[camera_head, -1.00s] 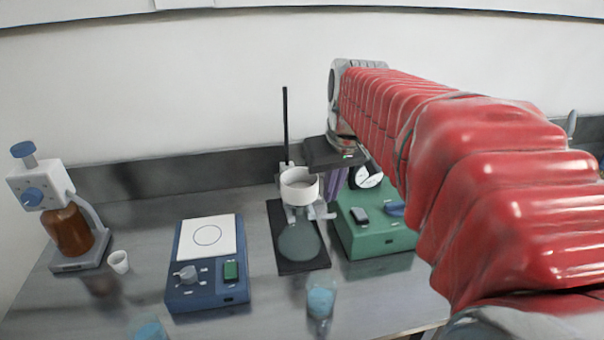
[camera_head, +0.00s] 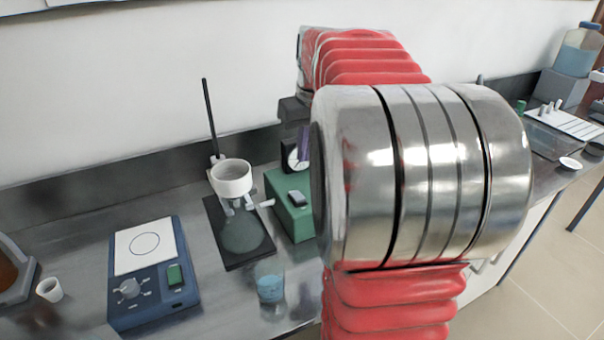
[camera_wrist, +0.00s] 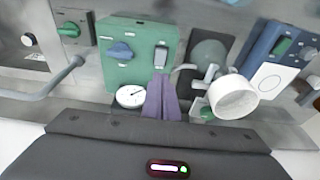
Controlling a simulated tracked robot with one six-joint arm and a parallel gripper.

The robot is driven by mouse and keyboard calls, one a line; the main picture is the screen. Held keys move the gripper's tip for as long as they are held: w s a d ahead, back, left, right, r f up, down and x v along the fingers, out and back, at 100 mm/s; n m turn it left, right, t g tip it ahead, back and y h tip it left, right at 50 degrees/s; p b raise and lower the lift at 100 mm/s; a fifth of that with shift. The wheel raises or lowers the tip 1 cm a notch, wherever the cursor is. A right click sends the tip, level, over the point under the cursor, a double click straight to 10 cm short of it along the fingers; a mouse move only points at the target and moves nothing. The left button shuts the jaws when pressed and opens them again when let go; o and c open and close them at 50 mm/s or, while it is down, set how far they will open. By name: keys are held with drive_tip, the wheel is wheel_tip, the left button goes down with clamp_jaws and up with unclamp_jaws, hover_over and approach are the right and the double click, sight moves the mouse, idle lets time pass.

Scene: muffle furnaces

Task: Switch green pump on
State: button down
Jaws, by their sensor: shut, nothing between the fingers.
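The green pump (camera_head: 283,221) stands on the bench behind my arm, its right part hidden in the head view. Its dark rocker switch (camera_head: 297,198) is on top, and its round white gauge (camera_head: 292,159) is at the back. In the wrist view the pump (camera_wrist: 140,68) shows its blue knob (camera_wrist: 121,51), the switch (camera_wrist: 161,57) and the gauge (camera_wrist: 131,96). My gripper (camera_wrist: 161,78) has purple fingers shut together and empty, beside the gauge and pointing toward the switch. I cannot tell whether they touch the pump.
A stand with a white funnel (camera_head: 232,178) and flask is close left of the pump. A beaker of blue liquid (camera_head: 270,284) stands in front. A blue stirrer (camera_head: 152,285) is at left. A grey pipe (camera_wrist: 50,88) shows in the wrist view.

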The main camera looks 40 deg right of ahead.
approach(297, 195)
wheel_tip(297, 195, down, 5)
drive_tip(key=shift+s+r, duration=0.1)
drive_tip(key=shift+s+f, duration=0.1)
drive_tip(key=shift+f, duration=0.45)
drive_tip(key=shift+s+d+f, duration=0.1)
drive_tip(key=shift+f, duration=0.1)
drive_tip(key=shift+a, duration=0.2)
idle(0.4)
drive_tip(key=shift+w+d+r, duration=0.25)
drive_tip(key=shift+w+r, duration=0.1)
drive_tip(key=shift+w, duration=0.35)
drive_tip(key=shift+r, duration=0.1)
